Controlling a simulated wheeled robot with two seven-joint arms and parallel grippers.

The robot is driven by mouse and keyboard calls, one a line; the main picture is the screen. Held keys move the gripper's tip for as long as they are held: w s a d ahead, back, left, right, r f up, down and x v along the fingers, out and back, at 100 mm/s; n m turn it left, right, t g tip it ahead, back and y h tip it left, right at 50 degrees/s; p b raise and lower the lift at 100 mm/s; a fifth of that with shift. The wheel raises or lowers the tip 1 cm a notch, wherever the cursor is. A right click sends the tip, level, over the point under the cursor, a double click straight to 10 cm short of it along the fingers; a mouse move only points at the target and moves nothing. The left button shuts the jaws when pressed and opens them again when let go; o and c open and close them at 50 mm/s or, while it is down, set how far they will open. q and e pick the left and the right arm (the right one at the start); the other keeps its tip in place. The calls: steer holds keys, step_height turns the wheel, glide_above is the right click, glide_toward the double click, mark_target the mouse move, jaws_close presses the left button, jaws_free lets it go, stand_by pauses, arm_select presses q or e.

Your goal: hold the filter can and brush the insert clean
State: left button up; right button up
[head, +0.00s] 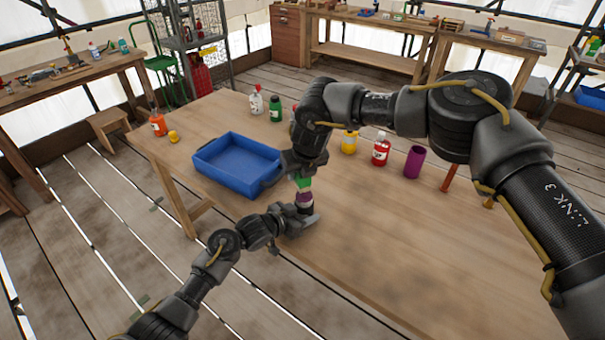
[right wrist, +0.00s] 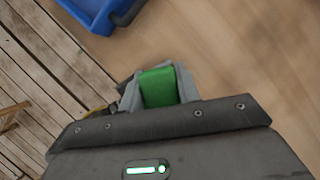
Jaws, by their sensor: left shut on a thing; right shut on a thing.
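My right gripper (head: 301,176) points down over the table and is shut on a green piece (head: 303,184), likely the brush. The green piece also shows between the fingers in the right wrist view (right wrist: 158,88). Directly under it is a small purple piece (head: 304,197) with a pale part below, likely the filter can with its insert. My left gripper (head: 303,211) is low over the table, shut around this lower piece. The green and purple parts look in line and touching, but the contact is too small to be sure. The insert cannot be told apart.
A blue tray (head: 211,173) lies left of my grippers. Behind and right stand a yellow bottle (head: 349,143), a red bottle (head: 381,151) and a purple cylinder (head: 414,162). An orange bottle (head: 157,124) stands at the far left corner. The table's front right is clear.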

steer(key=shift+s, duration=0.1)
steer(key=shift+s+d+r, duration=0.1)
steer(key=shift+s+d, duration=0.55)
steer(key=shift+d, duration=0.15)
steer(key=shift+w+a, duration=0.75)
steer(key=shift+a, duration=0.1)
steer(key=shift+s+d, duration=0.8)
steer(key=shift+d, duration=0.05)
steer(key=shift+a, duration=0.1)
steer(key=shift+w+a, duration=0.7)
steer(key=shift+w, duration=0.05)
